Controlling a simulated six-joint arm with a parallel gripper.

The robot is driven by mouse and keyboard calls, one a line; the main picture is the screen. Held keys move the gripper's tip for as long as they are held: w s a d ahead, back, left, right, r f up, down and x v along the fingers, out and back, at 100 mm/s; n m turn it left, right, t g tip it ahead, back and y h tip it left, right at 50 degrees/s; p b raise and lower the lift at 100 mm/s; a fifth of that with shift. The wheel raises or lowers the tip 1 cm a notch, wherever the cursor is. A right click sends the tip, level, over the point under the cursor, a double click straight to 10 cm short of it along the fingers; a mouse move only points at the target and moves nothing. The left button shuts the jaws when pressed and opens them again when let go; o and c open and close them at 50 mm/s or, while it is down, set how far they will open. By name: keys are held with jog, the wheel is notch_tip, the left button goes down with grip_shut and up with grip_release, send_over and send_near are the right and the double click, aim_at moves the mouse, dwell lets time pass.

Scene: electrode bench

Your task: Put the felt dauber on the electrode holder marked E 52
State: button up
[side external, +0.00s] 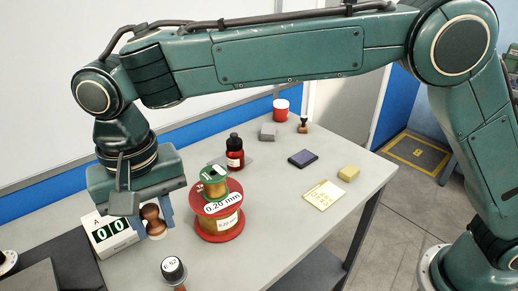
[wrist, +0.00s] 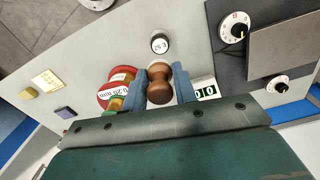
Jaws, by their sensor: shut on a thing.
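My gripper (side external: 153,222) is shut on a brown turned-wood piece (side external: 151,213), apparently the felt dauber, held between its two blue-grey fingers. The electrode holder marked E 52 (side external: 173,267) stands upright at the front of the bench, with a white-labelled dark top. In the wrist view its round top (wrist: 159,44) lies just beyond the fingertips, apart from the dauber.
A counter reading 00 (side external: 108,238) stands close left of the fingers. Stacked red and green wire spools (side external: 219,224) stand close right. A dark panel with dials (wrist: 238,68) lies nearby. A red bottle (side external: 235,155), ink pad (side external: 303,158) and stamp (side external: 304,124) are farther back.

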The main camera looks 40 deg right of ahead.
aim_at(149, 209)
jog(key=shift+f, duration=2.25)
jog(key=shift+f, duration=0.1)
jog(key=shift+f, duration=2)
jog(key=shift+f, duration=0.1)
jog(key=o, duration=1)
jog(key=shift+c, duration=0.2)
notch_tip(149, 209, up, 12)
jog(key=shift+r, duration=0.1)
